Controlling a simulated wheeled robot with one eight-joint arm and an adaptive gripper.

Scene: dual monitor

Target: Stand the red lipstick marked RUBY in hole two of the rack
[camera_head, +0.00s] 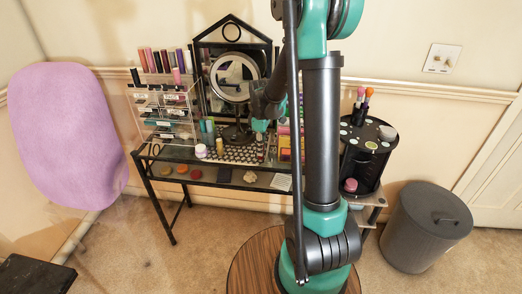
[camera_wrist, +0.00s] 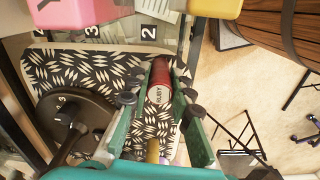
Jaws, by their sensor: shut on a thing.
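The red lipstick marked RUBY (camera_wrist: 160,77) is between the fingers of my gripper (camera_wrist: 158,97) in the wrist view. The gripper is shut on it, and its marked end faces the camera. In the head view, my gripper (camera_head: 260,137) is low over the patterned mat, in front of the mirror and partly hidden by my arm. In the wrist view, a number 2 label (camera_wrist: 148,32) and a number 3 label (camera_wrist: 91,31) lie past the lipstick, by a clear surface. The rack's holes cannot be made out.
A round mirror (camera_head: 235,78) stands at the back of the table; its dark base (camera_wrist: 75,118) is left of the fingers. A clear organizer (camera_head: 160,112) with cosmetics is at the left. A black round organizer (camera_head: 365,160) is at the right. Small jars and bottles stand near the mat.

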